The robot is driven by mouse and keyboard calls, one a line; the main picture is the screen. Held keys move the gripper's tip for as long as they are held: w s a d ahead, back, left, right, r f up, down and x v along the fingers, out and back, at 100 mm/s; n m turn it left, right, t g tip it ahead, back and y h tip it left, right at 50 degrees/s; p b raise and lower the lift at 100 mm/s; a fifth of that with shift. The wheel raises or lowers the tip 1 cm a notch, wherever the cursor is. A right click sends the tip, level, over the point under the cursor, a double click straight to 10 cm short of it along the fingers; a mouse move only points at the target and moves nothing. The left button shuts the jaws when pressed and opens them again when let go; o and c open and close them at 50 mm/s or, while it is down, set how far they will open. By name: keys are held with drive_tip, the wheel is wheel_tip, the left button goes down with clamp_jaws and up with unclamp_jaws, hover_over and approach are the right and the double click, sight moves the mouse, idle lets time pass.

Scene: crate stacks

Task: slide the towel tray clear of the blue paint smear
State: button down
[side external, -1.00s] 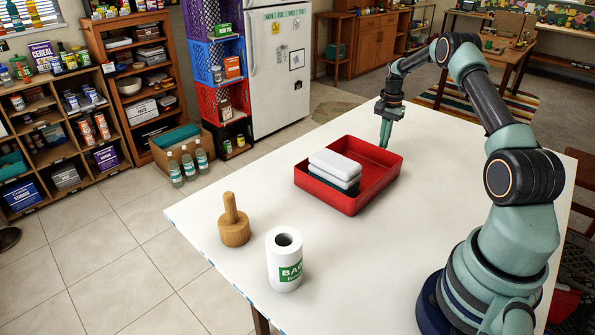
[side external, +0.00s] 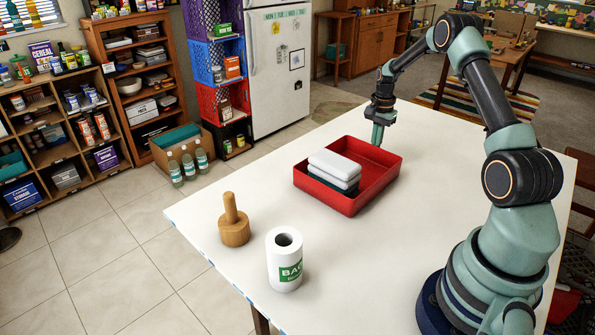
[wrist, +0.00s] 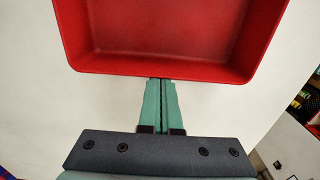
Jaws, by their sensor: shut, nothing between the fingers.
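The red tray (side external: 345,204) lies flat on the white table, with a stack of folded towels (side external: 334,167), white over dark green, in its left part. My gripper (side external: 377,144) is shut and empty, pointing down just outside the tray's far right wall. The rim hides its lowest tips in the side view. In the wrist view, my shut fingers (wrist: 160,84) reach the outside of the tray's wall (wrist: 160,75), near the middle of that side. I cannot tell whether they touch it. No blue paint smear shows in either view.
A wooden mallet-like tool (side external: 234,228) and a white paper roll with a green label (side external: 285,262) stand on the table (side external: 400,215) to the front left of the tray. Bare table lies between them and the tray. The table's left edge runs behind the tool.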

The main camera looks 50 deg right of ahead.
drive_tip(key=a, duration=1)
drive_tip(key=shift+a, duration=0.25)
drive_tip(key=shift+d, duration=0.1)
